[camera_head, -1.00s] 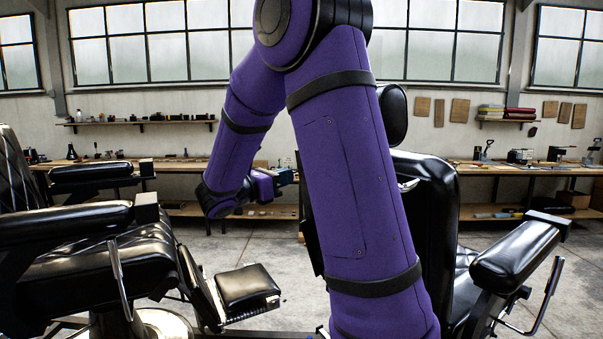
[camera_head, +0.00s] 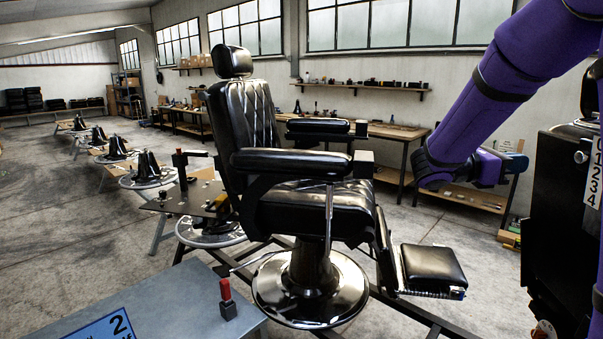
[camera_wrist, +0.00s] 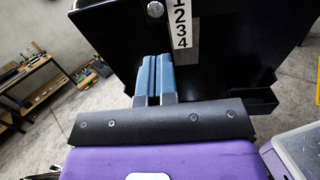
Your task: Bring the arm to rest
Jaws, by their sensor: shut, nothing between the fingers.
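My purple arm (camera_head: 510,70) reaches down from the upper right of the head view, bent at the wrist. My gripper (camera_head: 517,166) has blue fingers and is held in the air, right of the barber chair and apart from it. In the wrist view, the two blue fingers of my gripper (camera_wrist: 154,75) lie side by side, shut and empty. They point toward a black panel (camera_wrist: 225,70) with a number strip (camera_wrist: 181,22). I cannot tell whether the fingertips touch it.
A black barber chair (camera_head: 300,205) with a footrest (camera_head: 432,265) stands mid-view. The black panel (camera_head: 560,215) rises at the right. A grey table (camera_head: 170,300) with a red-handled tool (camera_head: 227,298) is in front. Workbenches (camera_head: 390,130) line the wall. Open floor lies at left.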

